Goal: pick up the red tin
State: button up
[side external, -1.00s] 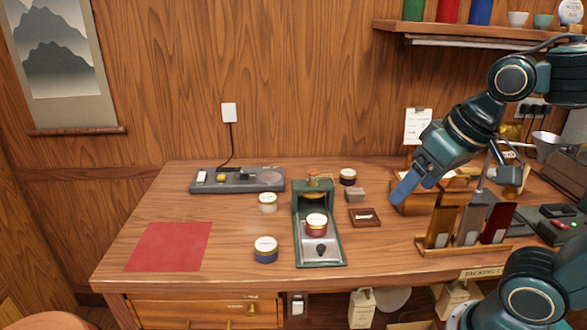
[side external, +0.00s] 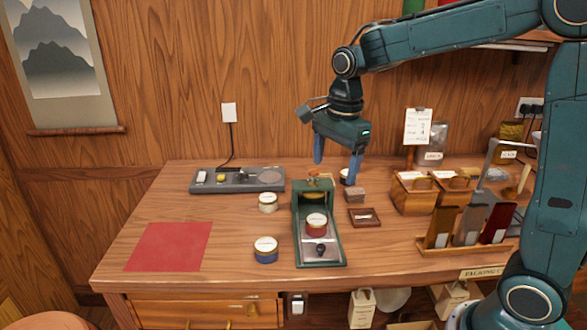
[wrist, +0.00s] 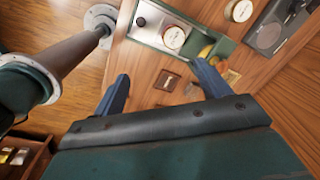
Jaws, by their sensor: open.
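The red tin (side external: 316,226) has a pale lid and stands upright on the metal tray of a green press (side external: 334,250). It also shows in the wrist view (wrist: 173,38), on the tray near the top. My gripper (side external: 336,170) is open and empty, pointing down above the back of the table, behind and higher than the tin. In the wrist view my gripper's blue fingers (wrist: 161,70) are spread wide, with the tin beyond them and not between them.
A cream tin (side external: 267,203) and a blue tin (side external: 266,251) stand left of the press. A small brown tray (side external: 374,223) and packet rack (side external: 450,252) are right. A red mat (side external: 170,247) lies bare at left.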

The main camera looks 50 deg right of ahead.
jog(key=w+d+f+m+g, duration=0.1)
jog(key=w+f+m, duration=0.4)
send_over(316, 219)
jog(key=shift+s+a+f, duration=0.1)
jog(key=shift+f, duration=4)
jog(key=shift+f, duration=0.1)
jog(key=shift+f, duration=2.55)
jog(key=c, duration=1.1)
jog(key=shift+c, duration=0.2)
jog(key=shift+r, duration=0.1)
